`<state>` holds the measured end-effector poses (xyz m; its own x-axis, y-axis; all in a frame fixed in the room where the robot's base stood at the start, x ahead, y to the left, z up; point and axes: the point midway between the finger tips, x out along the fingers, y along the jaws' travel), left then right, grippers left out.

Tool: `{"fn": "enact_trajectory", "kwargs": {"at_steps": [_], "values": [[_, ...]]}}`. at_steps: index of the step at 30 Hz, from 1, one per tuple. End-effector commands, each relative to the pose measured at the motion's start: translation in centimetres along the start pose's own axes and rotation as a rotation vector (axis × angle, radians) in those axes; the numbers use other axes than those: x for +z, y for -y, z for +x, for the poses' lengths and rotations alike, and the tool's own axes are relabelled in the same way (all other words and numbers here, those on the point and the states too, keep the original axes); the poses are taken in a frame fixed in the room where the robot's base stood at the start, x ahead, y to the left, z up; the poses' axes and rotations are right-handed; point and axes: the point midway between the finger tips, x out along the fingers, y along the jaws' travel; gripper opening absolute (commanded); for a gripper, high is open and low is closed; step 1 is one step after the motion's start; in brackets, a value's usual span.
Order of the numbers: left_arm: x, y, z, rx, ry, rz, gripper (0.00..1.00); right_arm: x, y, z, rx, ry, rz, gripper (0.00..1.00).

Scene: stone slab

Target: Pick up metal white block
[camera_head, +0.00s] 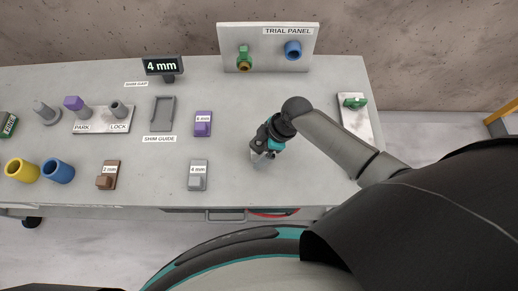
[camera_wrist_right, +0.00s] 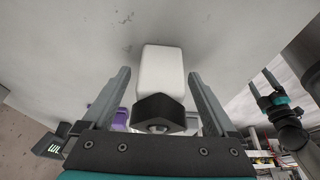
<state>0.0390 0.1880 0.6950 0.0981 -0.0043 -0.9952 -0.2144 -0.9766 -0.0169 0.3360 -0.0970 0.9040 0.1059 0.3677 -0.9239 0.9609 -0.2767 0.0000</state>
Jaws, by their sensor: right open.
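My right gripper (camera_head: 262,156) hangs over the right part of the grey slab table, pointing down. In the right wrist view its two fingers (camera_wrist_right: 158,100) are spread apart. A white rounded block (camera_wrist_right: 162,72) with a dark angular end (camera_wrist_right: 158,112) shows between the fingers, with gaps on both sides. In the head view the gripper mostly hides this spot; only a small pale patch shows there. A light grey piece marked 4 mm (camera_head: 198,178) lies apart to the left. A black and teal arm end, seemingly my left one (camera_wrist_right: 278,103), shows at the wrist view's right.
Left of the gripper are a purple 6 mm piece (camera_head: 203,124), the shim guide (camera_head: 162,114) and a brown 2 mm piece (camera_head: 107,176). The trial panel (camera_head: 268,47) stands behind. A plate with a green part (camera_head: 355,102) lies right, beyond my arm.

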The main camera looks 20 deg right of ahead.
Motion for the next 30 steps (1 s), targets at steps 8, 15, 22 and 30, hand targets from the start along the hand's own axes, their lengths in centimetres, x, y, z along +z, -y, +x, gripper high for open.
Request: {"fn": "enact_trajectory", "kwargs": {"at_steps": [8, 15, 22, 30], "values": [[0.38, -0.07, -0.01, 0.001, 0.006, -0.001, 0.84, 0.00, -0.02, 0.06, 0.001, 0.000, -0.001, 0.88], [0.48, -0.08, -0.01, 0.001, 0.008, -0.001, 0.84, 0.01, -0.02, 0.05, 0.000, 0.001, 0.000, 0.61], [0.51, -0.08, -0.01, 0.001, 0.009, -0.002, 0.84, 0.00, -0.02, 0.04, 0.000, 0.000, 0.000, 0.35], [0.52, -0.08, -0.01, 0.001, 0.009, -0.002, 0.84, -0.01, -0.01, 0.05, 0.000, 0.000, 0.000, 0.05]]}}
